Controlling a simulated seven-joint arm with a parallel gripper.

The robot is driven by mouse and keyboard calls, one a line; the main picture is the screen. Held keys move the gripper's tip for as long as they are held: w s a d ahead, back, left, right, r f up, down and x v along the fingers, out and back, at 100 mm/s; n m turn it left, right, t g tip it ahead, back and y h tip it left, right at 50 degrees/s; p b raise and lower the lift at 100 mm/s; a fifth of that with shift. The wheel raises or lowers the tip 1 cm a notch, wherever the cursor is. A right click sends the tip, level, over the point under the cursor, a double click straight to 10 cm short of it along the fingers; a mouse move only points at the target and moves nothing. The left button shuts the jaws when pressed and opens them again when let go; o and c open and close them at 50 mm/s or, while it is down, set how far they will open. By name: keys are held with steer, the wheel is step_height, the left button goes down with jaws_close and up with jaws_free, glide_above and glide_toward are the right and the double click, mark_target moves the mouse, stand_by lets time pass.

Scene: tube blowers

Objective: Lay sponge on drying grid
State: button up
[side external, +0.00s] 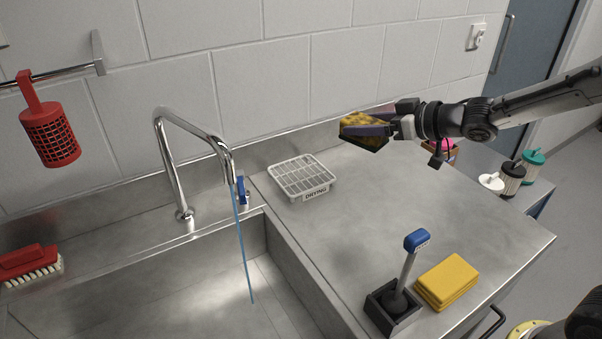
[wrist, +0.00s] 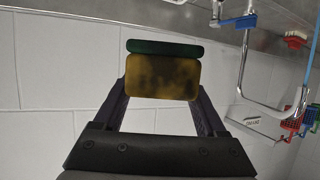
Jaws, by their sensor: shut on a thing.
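A yellow sponge with dark stains (side external: 362,128) is held in my gripper (side external: 368,130), raised above the steel counter. In the wrist view the stained sponge (wrist: 163,77) sits between both fingers, with a green layer along one edge. My gripper's fingers (wrist: 163,92) press on its two sides. The white drying grid (side external: 301,178), labelled "DRYING", stands on the counter to the left of and below the gripper, near the sink's edge. Its slatted top is empty. The sponge and grid are apart.
A chrome faucet (side external: 171,155) with running water stands left of the grid by the sink (side external: 190,290). A blue-topped brush in a dark holder (side external: 394,306) and folded yellow cloths (side external: 446,281) sit at the counter's front. The middle counter is clear.

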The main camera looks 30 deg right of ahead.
mark_target(341, 138)
steer(key=shift+n+y, duration=0.4)
steer(key=shift+y, duration=0.1)
steer(key=w+a+f, duration=0.1)
steer(key=a, duration=0.1)
steer(key=w+a+f, duration=0.1)
steer(key=f, duration=0.1)
steer(key=shift+w+a+f, duration=0.3)
steer(key=shift+w+a, duration=0.05)
steer(key=shift+a, duration=0.05)
steer(key=w+f, duration=0.2)
steer(key=w, duration=0.1)
steer(key=w+a+f, duration=0.1)
steer(key=w+f, duration=0.2)
steer(key=w, duration=0.1)
steer(key=w+a+f, duration=0.1)
steer(key=w+f, duration=0.2)
steer(key=w, duration=0.1)
steer(key=shift+w, duration=0.25)
steer(key=shift+w+a+f, duration=0.1)
steer(key=shift+w+f, duration=0.4)
steer(key=shift+f, duration=0.15)
steer(key=shift+w+f, duration=0.1)
steer(key=shift+f, duration=1.5)
steer(key=shift+f, duration=0.2)
steer(key=o, duration=1.4)
